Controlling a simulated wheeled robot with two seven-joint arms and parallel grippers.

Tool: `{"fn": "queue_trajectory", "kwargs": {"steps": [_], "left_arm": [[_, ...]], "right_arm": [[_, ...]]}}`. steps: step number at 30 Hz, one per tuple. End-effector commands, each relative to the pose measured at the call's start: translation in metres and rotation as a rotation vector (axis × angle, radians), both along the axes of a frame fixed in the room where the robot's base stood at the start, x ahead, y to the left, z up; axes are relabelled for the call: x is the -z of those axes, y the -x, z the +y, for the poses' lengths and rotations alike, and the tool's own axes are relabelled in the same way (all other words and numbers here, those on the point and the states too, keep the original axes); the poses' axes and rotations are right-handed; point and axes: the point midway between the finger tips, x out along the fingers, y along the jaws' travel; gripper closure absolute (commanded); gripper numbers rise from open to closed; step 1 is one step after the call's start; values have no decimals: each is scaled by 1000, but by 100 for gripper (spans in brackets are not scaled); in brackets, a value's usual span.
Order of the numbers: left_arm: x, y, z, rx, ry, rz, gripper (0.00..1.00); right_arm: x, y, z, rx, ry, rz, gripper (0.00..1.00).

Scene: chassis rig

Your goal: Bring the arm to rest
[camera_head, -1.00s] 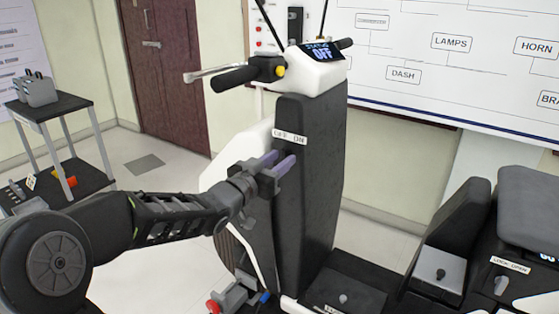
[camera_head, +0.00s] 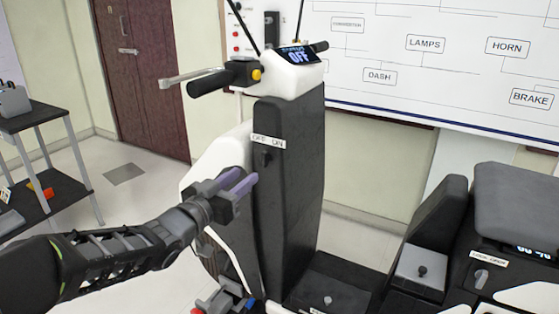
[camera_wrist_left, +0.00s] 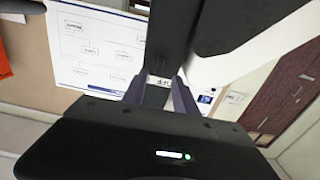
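My left arm comes in from the left in the head view. Its gripper (camera_head: 246,181) has two purple fingers with a gap between them and nothing held. The fingertips are in front of the scooter's black front panel (camera_head: 290,190), below and left of a small black switch (camera_head: 266,159) under an OFF/ON label (camera_head: 268,142). In the left wrist view the fingers (camera_wrist_left: 160,88) stand apart, with a label (camera_wrist_left: 158,81) visible between them. Whether the fingertips touch the panel is unclear. The scooter's display (camera_head: 300,56) reads OFF.
A handlebar (camera_head: 225,78) juts out above the arm. A black seat part (camera_head: 435,215) and a lock labelled LOCK OPEN (camera_head: 482,275) are at right. A cart (camera_head: 45,115) stands at left. Open floor (camera_head: 130,215) lies between cart and scooter.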

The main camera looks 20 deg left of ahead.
Motion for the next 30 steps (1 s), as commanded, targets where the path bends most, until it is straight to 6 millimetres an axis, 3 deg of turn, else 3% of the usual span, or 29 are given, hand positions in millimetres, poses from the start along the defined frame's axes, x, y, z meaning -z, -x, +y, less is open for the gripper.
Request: {"fn": "queue_trajectory", "kwargs": {"steps": [7,10,14,17,20,24,26,30], "left_arm": [[4,-1,5,-21,-29,10,65],[22,-2,13,-75,-9,59,65],[88,-9,0,-102,54,218,65],[153,-7,-24,-102,111,381,65],[222,8,-56,-92,164,563,65],[310,51,-107,-67,223,821,65],[341,77,-129,-53,245,929,65],[402,150,-181,-21,283,1182,65]], "right_arm": [[0,0,0,1,0,0,100],[0,0,0,1,0,0,100],[-6,0,0,2,0,1,100],[-13,0,0,3,0,1,100],[-21,0,0,3,-1,1,100],[-33,0,0,2,-1,2,100],[-38,0,0,3,-1,2,100],[-50,0,1,3,-1,2,100]]}}
